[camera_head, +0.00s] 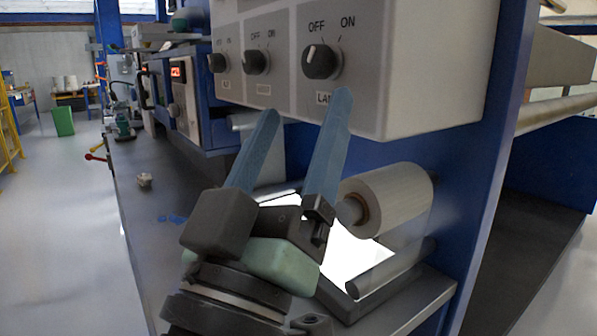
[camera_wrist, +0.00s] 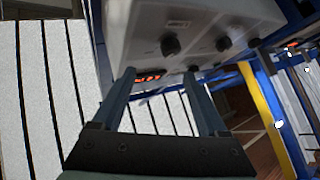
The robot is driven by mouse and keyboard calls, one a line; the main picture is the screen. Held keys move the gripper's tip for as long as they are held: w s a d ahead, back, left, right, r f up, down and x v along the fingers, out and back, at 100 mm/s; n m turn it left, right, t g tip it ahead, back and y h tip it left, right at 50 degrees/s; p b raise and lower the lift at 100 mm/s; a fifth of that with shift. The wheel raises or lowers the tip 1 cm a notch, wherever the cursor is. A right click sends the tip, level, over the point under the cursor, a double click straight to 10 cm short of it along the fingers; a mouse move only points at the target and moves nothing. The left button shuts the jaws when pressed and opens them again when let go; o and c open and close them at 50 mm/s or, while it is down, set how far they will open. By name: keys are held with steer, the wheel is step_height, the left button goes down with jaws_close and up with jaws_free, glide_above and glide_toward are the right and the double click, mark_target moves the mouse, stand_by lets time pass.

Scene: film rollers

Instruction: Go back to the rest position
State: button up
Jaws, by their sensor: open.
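My gripper (camera_head: 304,103) is open and empty, its two blue fingers spread apart. In the head view it is raised in front of the grey control box (camera_head: 400,70), with the fingertips just below the row of black knobs. The right fingertip overlaps the lower edge of the box in the picture; I cannot tell whether it touches. The right knob (camera_head: 321,62) sits under OFF and ON marks, with a partly hidden label below it. The middle knob (camera_head: 256,62) and left knob (camera_head: 217,63) are to its left. In the wrist view the fingers (camera_wrist: 160,78) point toward the box (camera_wrist: 200,25).
A roll of film (camera_head: 395,200) is mounted below the box, beside a bright lit panel (camera_head: 350,255). A dark bench (camera_head: 140,210) runs back on the left. A blue post (camera_head: 490,170) stands at right. The floor (camera_head: 50,220) at left is open, with a green bin (camera_head: 63,121) farther back.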

steer(key=s+d+r+t+y, duration=0.1)
steer(key=s+r+t+y, duration=0.3)
steer(key=s+r+y, duration=0.35)
step_height(320, 180, up, 33)
steer(key=w+p, duration=0.2)
steer(key=p, duration=3)
steer(key=shift+w+a+m+p, duration=0.15)
steer(key=shift+a+m+p, duration=0.05)
steer(key=shift+m+p, duration=0.2)
